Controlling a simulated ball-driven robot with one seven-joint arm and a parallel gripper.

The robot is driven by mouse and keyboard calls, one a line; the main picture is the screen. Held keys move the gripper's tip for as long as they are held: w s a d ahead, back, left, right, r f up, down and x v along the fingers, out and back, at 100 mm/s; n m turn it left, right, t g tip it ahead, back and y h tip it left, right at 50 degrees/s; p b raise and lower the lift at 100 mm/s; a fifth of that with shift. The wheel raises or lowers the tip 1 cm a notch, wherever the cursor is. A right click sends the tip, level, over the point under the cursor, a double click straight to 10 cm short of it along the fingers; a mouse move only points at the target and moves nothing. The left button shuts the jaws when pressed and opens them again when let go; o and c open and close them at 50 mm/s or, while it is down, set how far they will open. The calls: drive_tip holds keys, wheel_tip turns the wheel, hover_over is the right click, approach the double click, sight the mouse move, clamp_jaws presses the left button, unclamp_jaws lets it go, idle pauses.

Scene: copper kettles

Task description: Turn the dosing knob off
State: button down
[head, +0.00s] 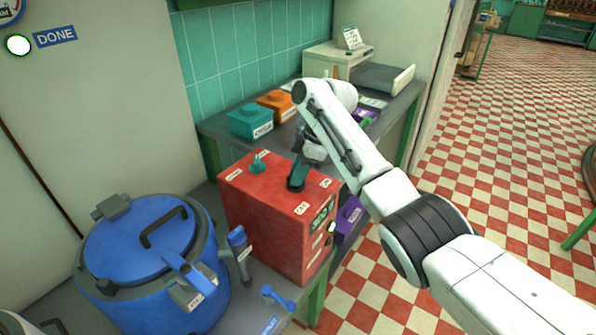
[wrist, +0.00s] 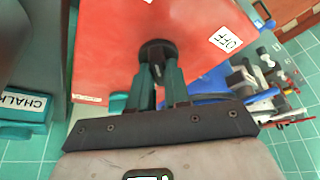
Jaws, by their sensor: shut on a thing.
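The red box (head: 265,210) stands on the grey bench, with white labels on its top and a green display (head: 320,215) on its side. My gripper (head: 297,176) reaches down to the box's top and is shut on a dark round knob (head: 295,186). In the wrist view the knob (wrist: 157,47) sits between the two teal fingers of my gripper (wrist: 157,72). A white label reading OFF (wrist: 225,38) lies to the right of the knob there. The fingers hide part of the knob, so I cannot tell which way it points.
A blue kettle (head: 145,245) stands left of the box, with a blue-handled part (head: 238,246) between them. A small teal fitting (head: 258,163) rises from the box's top. Teal (head: 250,121) and orange (head: 277,104) containers stand behind. A purple bin (head: 347,218) is at right.

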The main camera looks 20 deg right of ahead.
drive_tip(key=m+p, duration=0.2)
drive_tip(key=p, duration=0.1)
drive_tip(key=m+t+p, duration=0.1)
drive_tip(key=shift+s+a+r+h+p, duration=0.1)
drive_tip(key=shift+s+r+h+p, duration=0.05)
drive_tip(key=shift+r+h+p, duration=0.15)
drive_tip(key=m+t+p, duration=0.1)
drive_tip(key=m+p, duration=0.1)
drive_tip(key=m, duration=0.1)
drive_tip(key=m+h+p, duration=0.1)
drive_tip(key=m+p, duration=0.1)
drive_tip(key=p, duration=0.1)
drive_tip(key=shift+s+a+f+m+t, duration=0.1)
drive_tip(key=shift+f+m+t, duration=0.05)
drive_tip(key=shift+m+t, duration=0.25)
drive_tip(key=m+h+p, duration=0.1)
drive_tip(key=m, duration=0.1)
drive_tip(key=m+h+p, duration=0.1)
drive_tip(key=m, duration=0.1)
drive_tip(key=shift+a+f+m+t, duration=0.1)
drive_tip(key=shift+m+t, duration=0.2)
drive_tip(key=shift+t, duration=0.1)
drive_tip(key=shift+m+h, duration=0.8)
drive_tip(key=shift+m, duration=1.2)
drive_tip(key=c, duration=1.1)
unclamp_jaws()
drive_tip(key=v, duration=1)
drive_tip(key=shift+s+a+r+b, duration=0.15)
drive_tip(key=shift+r+b, duration=0.1)
drive_tip(key=shift+b, duration=0.05)
